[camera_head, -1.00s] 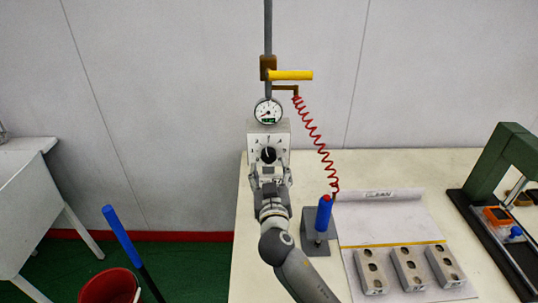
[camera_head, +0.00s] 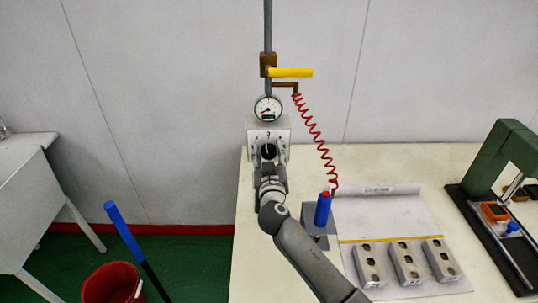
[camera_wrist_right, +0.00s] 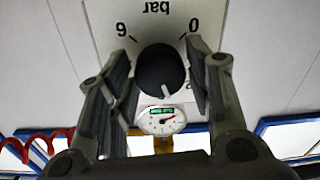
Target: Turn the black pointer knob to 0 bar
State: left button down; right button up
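The black pointer knob (camera_head: 268,151) is on the light front panel (camera_head: 284,136) of the regulator box below the round gauge (camera_head: 267,109). In the right wrist view the knob (camera_wrist_right: 163,70) lies between the fingers of my right gripper (camera_wrist_right: 157,55), which is open around it. A gap shows at the right finger; whether the left finger touches is unclear. The picture there is upside down: "0" (camera_wrist_right: 195,25) and "6" (camera_wrist_right: 121,29) are printed above the knob. Its pale pointer mark faces the gauge (camera_wrist_right: 161,121), away from both numbers. In the head view my right gripper (camera_head: 269,162) covers the knob's lower part. My left gripper is out of view.
A yellow handle (camera_head: 290,73) and a coiled red hose (camera_head: 316,135) hang by the box. Metal moulds (camera_head: 405,262) lie farther right. A green press (camera_head: 500,160) is at the right edge.

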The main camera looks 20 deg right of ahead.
jog(key=c, duration=0.6)
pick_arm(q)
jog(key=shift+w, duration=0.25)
pick_arm(e)
jog(key=shift+o, duration=0.2)
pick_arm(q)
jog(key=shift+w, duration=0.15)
